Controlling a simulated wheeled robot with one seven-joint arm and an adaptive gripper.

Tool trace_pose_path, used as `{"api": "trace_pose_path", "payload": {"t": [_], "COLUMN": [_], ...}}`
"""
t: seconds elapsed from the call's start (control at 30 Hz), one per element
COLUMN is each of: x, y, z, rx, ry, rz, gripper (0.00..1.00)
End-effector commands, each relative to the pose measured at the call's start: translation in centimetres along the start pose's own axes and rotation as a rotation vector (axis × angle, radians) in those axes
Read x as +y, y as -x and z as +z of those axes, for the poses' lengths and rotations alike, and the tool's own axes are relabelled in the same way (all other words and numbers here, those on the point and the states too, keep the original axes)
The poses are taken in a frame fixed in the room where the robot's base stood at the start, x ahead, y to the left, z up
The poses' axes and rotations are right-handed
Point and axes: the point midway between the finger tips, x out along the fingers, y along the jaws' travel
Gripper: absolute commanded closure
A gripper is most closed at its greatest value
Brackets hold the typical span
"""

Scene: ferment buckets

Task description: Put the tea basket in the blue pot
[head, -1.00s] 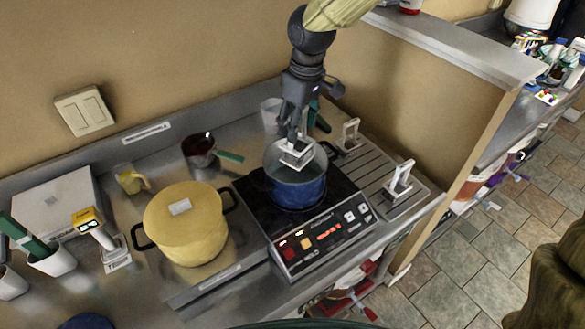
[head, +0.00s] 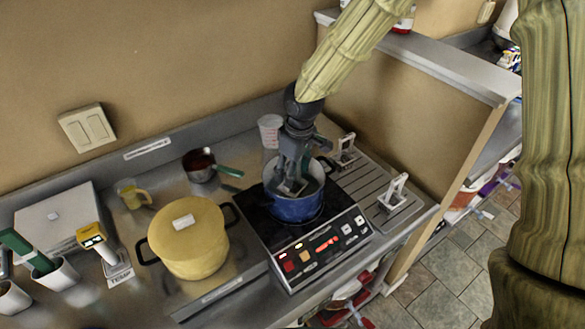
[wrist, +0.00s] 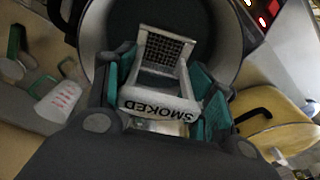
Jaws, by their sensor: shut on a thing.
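The blue pot (head: 298,210) stands on the black cooktop, its mouth open upward. My gripper (head: 291,176) reaches down into its mouth. My gripper, also in the wrist view (wrist: 160,98), is shut on a white tea basket with a mesh panel (wrist: 166,50) and a label reading "SMOKED". In the head view only a bit of this basket (head: 292,187) shows inside the pot. The pot's dark inside (wrist: 212,25) lies around and beyond the basket in the wrist view. I cannot tell whether the basket touches the bottom.
Two more white baskets (head: 346,148) (head: 393,191) stand on the ribbed drain board to the right. A yellow lidded pot (head: 188,240) is left of the cooktop (head: 318,245). A small saucepan (head: 198,165) and a clear measuring cup (head: 270,130) stand behind.

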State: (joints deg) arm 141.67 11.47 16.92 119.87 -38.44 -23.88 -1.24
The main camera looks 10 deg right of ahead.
Motion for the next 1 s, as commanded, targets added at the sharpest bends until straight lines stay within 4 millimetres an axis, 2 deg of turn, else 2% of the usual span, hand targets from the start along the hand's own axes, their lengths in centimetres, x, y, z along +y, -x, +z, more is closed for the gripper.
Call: {"api": "trace_pose_path", "payload": {"t": [0.13,0.53,0.57,0.67,1.0], "x": [0.02,0.01,0.01,0.01,0.01], "y": [-0.69,-1.12,-1.05,-1.03,-0.94], "z": [0.1,0.16,0.15,0.15,0.14], "rx": [0.001,0.001,0.001,0.001,0.001], "ry": [0.0,0.0,0.0,0.0,0.0], "rz": [0.0,0.0,-0.001,-0.001,0.0], "gripper": [0.88,0.88,0.41,0.23,0.23]}}
